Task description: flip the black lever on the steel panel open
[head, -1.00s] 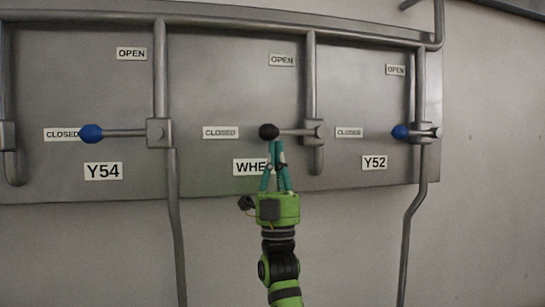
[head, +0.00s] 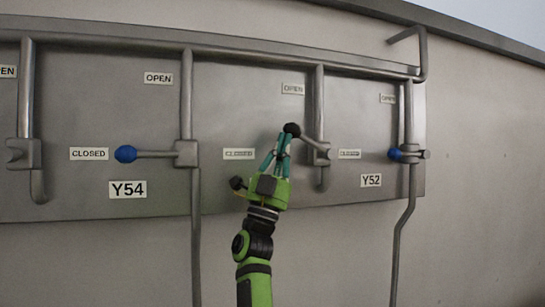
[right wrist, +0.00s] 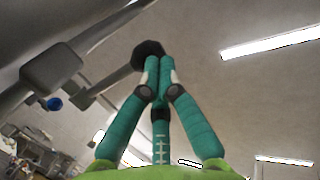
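The black lever's knob (head: 292,130) is in the middle of the steel panel (head: 240,100). Its short arm slopes up and left from the pivot on a vertical pipe, between the CLOSED label (head: 239,154) and the OPEN label (head: 293,89). My right gripper (head: 285,136) comes from below with its fingertips together, at the underside of the knob. In the right wrist view, the shut green fingers (right wrist: 158,62) overlap the black knob (right wrist: 148,48), and no gap shows between their tips. Whether they pinch any of it is hidden. My left gripper is not in view.
A blue lever (head: 125,154) lies level at CLOSED on the left, above the Y54 label (head: 128,189). Another blue lever (head: 395,154) is on the right near Y52 (head: 371,180). Vertical pipes flank the black lever. The wall right of the panel is bare.

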